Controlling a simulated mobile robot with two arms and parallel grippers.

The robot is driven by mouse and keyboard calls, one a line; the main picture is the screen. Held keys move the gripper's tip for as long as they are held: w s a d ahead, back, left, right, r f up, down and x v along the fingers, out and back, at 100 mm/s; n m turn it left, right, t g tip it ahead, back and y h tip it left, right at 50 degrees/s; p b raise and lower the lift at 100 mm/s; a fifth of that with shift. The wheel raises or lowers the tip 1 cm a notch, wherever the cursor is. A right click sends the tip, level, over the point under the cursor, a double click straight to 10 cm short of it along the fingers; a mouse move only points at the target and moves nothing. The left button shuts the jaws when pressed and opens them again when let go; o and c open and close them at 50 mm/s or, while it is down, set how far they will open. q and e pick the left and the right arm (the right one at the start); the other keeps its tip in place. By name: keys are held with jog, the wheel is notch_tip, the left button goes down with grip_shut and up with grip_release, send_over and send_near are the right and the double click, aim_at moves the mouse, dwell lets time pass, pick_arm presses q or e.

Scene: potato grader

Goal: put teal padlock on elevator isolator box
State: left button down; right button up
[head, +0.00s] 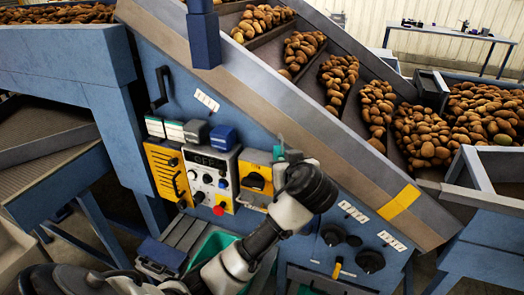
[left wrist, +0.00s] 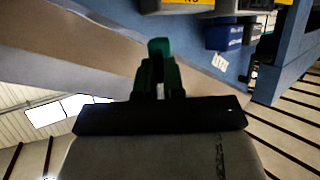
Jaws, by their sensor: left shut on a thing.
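My left arm reaches up from the bottom in the head view, and its gripper (head: 283,158) is in front of the blue machine panel. In the left wrist view the gripper (left wrist: 158,80) is shut on the teal padlock (left wrist: 158,47), which looks dark green in shadow. In the head view only a small teal bit of it shows beside the wrist. A yellow isolator box (head: 258,178) with a black rotary handle is just left of the gripper, partly covered by my arm. Another yellow box (head: 165,174) with black handles is farther left. I cannot read which is the elevator's. My right gripper is out of view.
A grey control box (head: 209,178) with a red button stands between the yellow boxes. Blue and grey blocks (head: 222,137) sit above it. A sloping conveyor side (head: 270,95) rises close above the gripper. A teal bin (head: 213,247) is below.

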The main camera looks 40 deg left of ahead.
pick_arm(q)
notch_tip(320, 180, up, 8)
jog(key=n+g+y, duration=0.1)
jog(key=n+g, duration=0.2)
jog(key=n+g+y+p, duration=0.1)
jog(key=n+g+y, duration=0.1)
jog(key=n+g, duration=0.1)
jog(key=shift+s+a+n+g, duration=0.15)
jog(key=shift+n+g, duration=0.15)
jog(key=shift+g, duration=0.2)
jog(key=p, duration=0.4)
send_over(268, 161)
notch_tip(268, 161, down, 7)
jog(key=shift+r, duration=0.2)
jog(key=shift+f, duration=0.2)
jog(key=shift+f+p, duration=0.3)
jog(key=shift+f, duration=0.05)
notch_tip(268, 161, down, 2)
jog(key=shift+f+p, duration=0.2)
jog(key=shift+p, duration=0.45)
jog(key=shift+f, duration=0.65)
jog(key=c, duration=1.2)
grip_release()
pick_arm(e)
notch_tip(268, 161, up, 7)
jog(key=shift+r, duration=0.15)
